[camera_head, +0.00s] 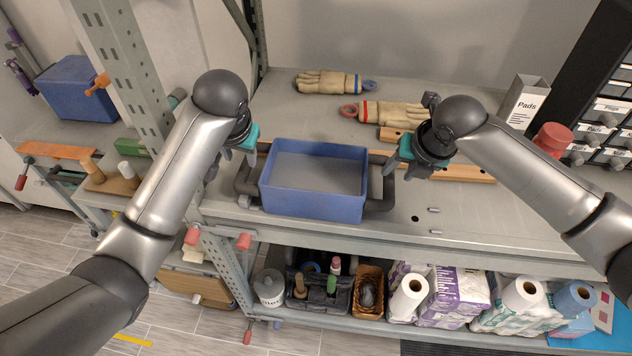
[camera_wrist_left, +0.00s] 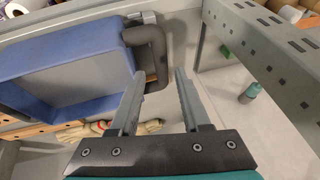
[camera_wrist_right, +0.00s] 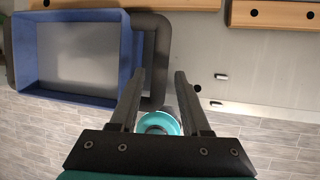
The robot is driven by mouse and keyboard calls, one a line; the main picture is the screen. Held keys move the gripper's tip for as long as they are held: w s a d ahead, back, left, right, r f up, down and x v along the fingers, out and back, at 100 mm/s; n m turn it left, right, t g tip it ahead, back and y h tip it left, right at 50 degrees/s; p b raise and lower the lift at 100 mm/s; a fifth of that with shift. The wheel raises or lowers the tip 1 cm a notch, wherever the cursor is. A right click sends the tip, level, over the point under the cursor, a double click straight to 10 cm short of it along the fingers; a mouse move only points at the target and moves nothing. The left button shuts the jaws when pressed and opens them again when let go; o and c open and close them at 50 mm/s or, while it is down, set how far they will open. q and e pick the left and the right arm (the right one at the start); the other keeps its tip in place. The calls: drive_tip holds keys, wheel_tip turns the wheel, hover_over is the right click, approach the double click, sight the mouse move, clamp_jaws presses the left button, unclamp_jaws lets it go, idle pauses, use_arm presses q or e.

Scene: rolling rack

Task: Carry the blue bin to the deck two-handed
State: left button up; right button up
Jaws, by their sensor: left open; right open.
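The blue bin (camera_head: 315,205) sits upright on the grey shelf surface (camera_head: 410,225), near its front edge. It looks empty, with a grey floor. A dark loop handle stands out on its left side (camera_head: 247,178) and another on its right side (camera_head: 380,190). My left gripper (camera_head: 232,163) is open above the left handle; in the left wrist view the handle (camera_wrist_left: 158,50) shows beyond and between the fingertips. My right gripper (camera_head: 401,172) is open above the right handle; in the right wrist view its bar (camera_wrist_right: 160,55) lies between the fingertips. I cannot tell whether either touches.
Work gloves (camera_head: 327,83), wooden rails (camera_head: 460,172) and a Pads box (camera_head: 523,103) lie behind and right of the bin. A perforated upright (camera_head: 118,65) stands left. Another blue container (camera_head: 72,95) is far left. The lower shelf holds a caddy, basket and paper rolls (camera_head: 408,297).

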sight(245, 166)
use_arm(q)
drive_tip(key=x, duration=1)
drive_tip(key=shift+w, duration=0.1)
use_arm(e)
drive_tip(key=x, duration=1)
use_arm(q)
clamp_jaws()
use_arm(e)
clamp_jaws()
use_arm(q)
drive_tip(key=shift+w+r, duration=0.3)
use_arm(e)
drive_tip(key=shift+w+r, duration=0.25)
